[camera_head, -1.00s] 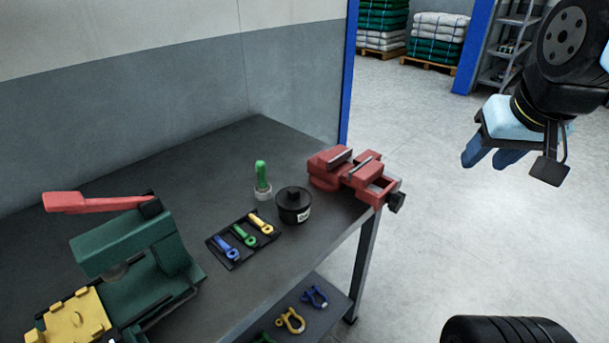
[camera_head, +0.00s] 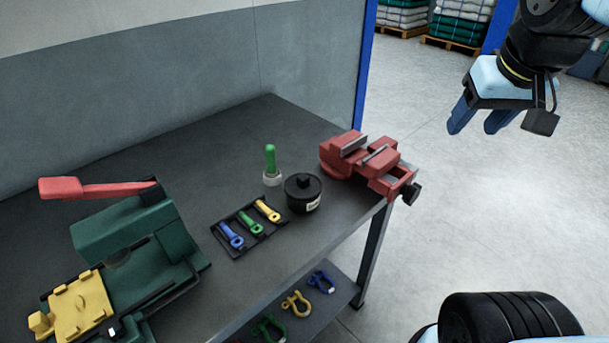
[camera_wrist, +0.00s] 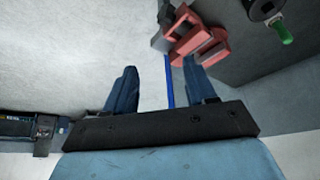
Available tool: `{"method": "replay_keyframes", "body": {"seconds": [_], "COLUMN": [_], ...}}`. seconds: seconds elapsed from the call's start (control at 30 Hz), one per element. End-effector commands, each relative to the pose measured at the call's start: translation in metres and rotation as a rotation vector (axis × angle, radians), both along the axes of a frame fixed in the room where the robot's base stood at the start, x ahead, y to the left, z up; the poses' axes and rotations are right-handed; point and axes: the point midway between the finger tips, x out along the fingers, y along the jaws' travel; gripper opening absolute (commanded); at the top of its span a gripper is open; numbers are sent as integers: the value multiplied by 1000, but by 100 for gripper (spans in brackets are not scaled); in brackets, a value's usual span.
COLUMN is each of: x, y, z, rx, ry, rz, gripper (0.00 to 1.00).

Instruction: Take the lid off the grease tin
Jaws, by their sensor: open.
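The grease tin (camera_head: 303,202) is a round black tin with a pale label on its side. It stands on the dark workbench near the right end. Its black lid (camera_head: 303,185), with a raised knob, sits on top. In the wrist view the tin (camera_wrist: 264,8) shows only partly, at the top right edge. My gripper (camera_head: 474,127) is open and empty, with two blue fingers. It hangs over the floor beyond the bench's right end, well apart from the tin. In the wrist view nothing is between the fingers (camera_wrist: 160,88) but distant background.
A red vise (camera_head: 368,163) stands on the bench corner, right of the tin. A green-handled brush (camera_head: 270,160) is behind the tin. A black tray (camera_head: 235,247) with coloured pieces lies left of it, and a green press (camera_head: 135,250) further left. Shackles (camera_head: 296,304) lie on the lower shelf.

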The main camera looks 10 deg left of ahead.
Motion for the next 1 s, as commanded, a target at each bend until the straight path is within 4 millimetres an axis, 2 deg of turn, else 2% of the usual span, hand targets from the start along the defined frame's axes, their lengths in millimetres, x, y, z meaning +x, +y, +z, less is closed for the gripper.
{"method": "replay_keyframes", "body": {"seconds": [0.2, 0.37, 0.5, 0.7, 0.8, 1.0], "x": [41, 64, 79, 88, 89, 86], "y": [56, 104, 150, 218, 246, 277], "z": [-3, -11, -23, -46, -56, -69], "rx": [-46, -80, -109, -149, -165, -183], "ry": [107, 179, 241, 325, 357, 394], "rz": [184, 318, 435, 598, 660, 731], "gripper": [55, 55, 55, 55, 55, 55]}}
